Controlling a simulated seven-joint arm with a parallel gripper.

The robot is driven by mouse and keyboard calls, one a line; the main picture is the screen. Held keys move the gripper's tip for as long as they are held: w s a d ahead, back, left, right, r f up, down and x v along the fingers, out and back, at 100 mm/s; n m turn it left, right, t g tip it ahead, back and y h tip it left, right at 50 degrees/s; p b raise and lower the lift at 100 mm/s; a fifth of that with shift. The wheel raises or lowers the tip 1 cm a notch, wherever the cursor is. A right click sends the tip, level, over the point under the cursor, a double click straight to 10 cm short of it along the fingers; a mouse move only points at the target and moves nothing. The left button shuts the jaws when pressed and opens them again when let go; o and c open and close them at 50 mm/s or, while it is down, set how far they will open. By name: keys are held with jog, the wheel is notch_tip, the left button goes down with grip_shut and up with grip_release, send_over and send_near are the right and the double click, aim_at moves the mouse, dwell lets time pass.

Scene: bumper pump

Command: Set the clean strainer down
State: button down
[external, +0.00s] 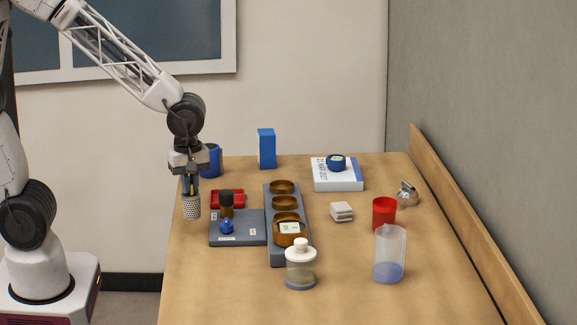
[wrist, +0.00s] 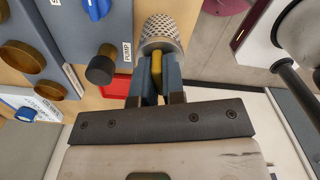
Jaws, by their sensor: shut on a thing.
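The strainer (external: 191,207) is a pale metal cylinder full of small holes. It hangs roughly upright under my gripper (external: 190,184), near the table's left edge. In the wrist view the strainer (wrist: 160,33) shows beyond the fingertips, and my gripper (wrist: 157,70) is shut on a yellow part that seems to be its handle. I see no contact between the strainer and the table, but its height is hard to tell.
A red tray (external: 236,191) is behind the board. A grey rack (external: 277,259) with amber cups stands right of it. A white-topped jar (external: 300,268), clear container (external: 389,258) and red cup (external: 383,213) stand further right. A blue cup (external: 214,160) is behind my gripper.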

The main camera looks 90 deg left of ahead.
jog(key=a+n, duration=0.5)
jog(key=a, duration=2)
jog(key=shift+w, duration=0.4)
jog(key=shift+w+a, duration=0.1)
jog(key=shift+w, duration=0.05)
jog(key=w+a, duration=0.3)
jog(key=w, duration=0.4)
jog(key=w+a+f, duration=0.1)
jog(key=w+a, duration=0.3)
jog(key=w, duration=0.3)
jog(key=shift+f, duration=0.3)
jog(key=shift+f, duration=0.1)
jog(key=shift+f, duration=1.65)
jog(key=shift+f, duration=0.15)
jog(key=c, duration=1.2)
grip_release()
